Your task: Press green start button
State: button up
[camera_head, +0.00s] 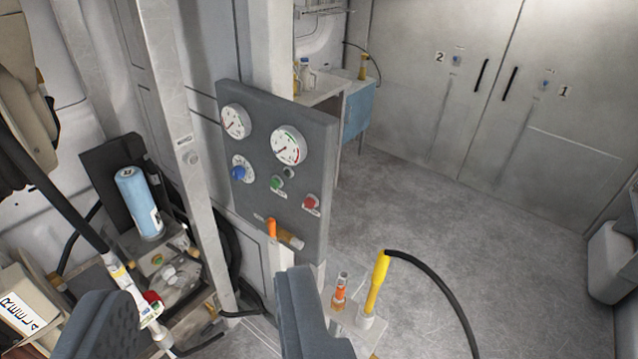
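The green start button (277,183) sits on a grey control panel (311,155) fixed to a post near the middle of the view. A red button (311,202) is to its lower right and a blue knob (239,173) to its left. A small dark fitting is just above and right of the green button. My gripper (205,284) shows as two dark grey fingers at the bottom edge, spread wide apart. It is open with nothing held between the fingers. It appears below the panel in the picture and apart from the green button.
Two round gauges (289,146) top the panel; an orange-handled valve (271,229) sits low on it. A blue cylinder (138,203) and hoses crowd the left. A yellow-handled nozzle (377,282) stands right of my right finger. Open floor (440,225) lies at right.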

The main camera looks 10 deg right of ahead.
aim_at(274, 182)
jog(key=z, duration=0.15)
jog(key=i, duration=1)
jog(key=u, duration=0.05)
